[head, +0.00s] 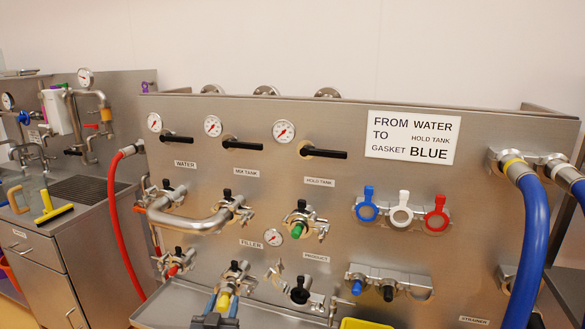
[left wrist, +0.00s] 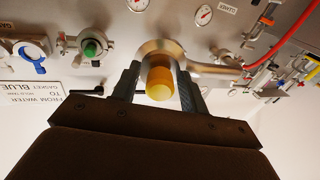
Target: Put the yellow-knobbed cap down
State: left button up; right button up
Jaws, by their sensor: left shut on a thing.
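The yellow-knobbed cap (head: 224,299) is between the fingers of my left gripper (head: 222,304), low on the panel in the head view. In the left wrist view its yellow knob (left wrist: 160,82) is between the two fingers of my left gripper (left wrist: 158,92), with round steel behind it. My left gripper is shut on the knob. The cap is in front of the port with a black-knobbed clamp (head: 237,268) under the FILLER label; I cannot tell whether they touch. My right gripper is not in view.
A cap holder (head: 405,279) at the lower right holds a blue and a black knob, with an open place at its right. Blue, white and red gaskets (head: 402,209) hang above. A steel ledge (head: 160,311) runs below. A thick blue hose (head: 535,240) is at right, a red hose (head: 115,220) at left.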

pick_arm(q)
jog(key=s+a+f+y, duration=0.1)
jog(key=s+a+f, duration=0.2)
jog(key=s+f, duration=0.3)
jog(key=shift+s+f+n, duration=0.3)
jog(key=shift+s+f, duration=0.05)
jog(key=shift+f, duration=0.4)
